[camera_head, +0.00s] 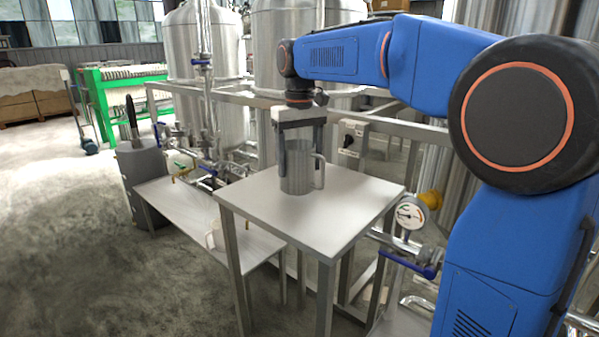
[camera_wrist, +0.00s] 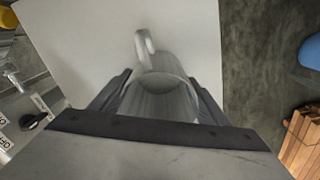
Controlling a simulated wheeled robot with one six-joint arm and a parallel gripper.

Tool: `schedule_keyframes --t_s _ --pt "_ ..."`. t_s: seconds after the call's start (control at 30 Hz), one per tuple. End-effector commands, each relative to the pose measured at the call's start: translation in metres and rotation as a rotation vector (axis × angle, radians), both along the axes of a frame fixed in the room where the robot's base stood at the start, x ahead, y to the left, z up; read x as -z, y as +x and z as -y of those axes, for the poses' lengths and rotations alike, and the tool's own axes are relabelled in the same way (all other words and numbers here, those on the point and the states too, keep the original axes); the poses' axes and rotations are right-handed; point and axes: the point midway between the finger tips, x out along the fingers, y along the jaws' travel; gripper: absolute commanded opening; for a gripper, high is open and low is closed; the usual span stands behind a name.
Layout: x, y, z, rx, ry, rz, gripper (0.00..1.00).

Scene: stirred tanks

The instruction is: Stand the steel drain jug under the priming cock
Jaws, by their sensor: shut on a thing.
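The steel drain jug (camera_head: 298,176) is upright at the square steel table (camera_head: 345,215), with its handle to the right in the head view. I cannot tell whether its base touches the top. My gripper (camera_head: 302,150) comes down from above with its fingers on either side of the jug, shut on it. In the wrist view the jug (camera_wrist: 160,95) sits between the two fingers (camera_wrist: 160,92), its handle pointing up in the picture. Small cocks show among the pipework behind the lower bench, one with a brass spout (camera_head: 181,176); I cannot tell which is the priming cock.
A lower steel bench (camera_head: 180,205) stands left of the table, with a small pale vessel (camera_head: 212,236) on it. A switch box (camera_head: 351,136) is on the frame rail behind. A pressure gauge (camera_head: 410,213) and blue-handled valve are close at right. A grey bin (camera_head: 145,180) stands far left.

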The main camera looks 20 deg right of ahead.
Motion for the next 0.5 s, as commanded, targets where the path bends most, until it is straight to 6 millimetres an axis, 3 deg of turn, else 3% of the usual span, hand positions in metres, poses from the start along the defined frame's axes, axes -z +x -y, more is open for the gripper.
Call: schedule_keyframes --t_s 0.2,0.5 --pt "0.026 0.000 0.000 0.000 0.000 -0.001 0.43" --pt "0.028 0.000 0.000 0.000 0.000 0.000 0.43"
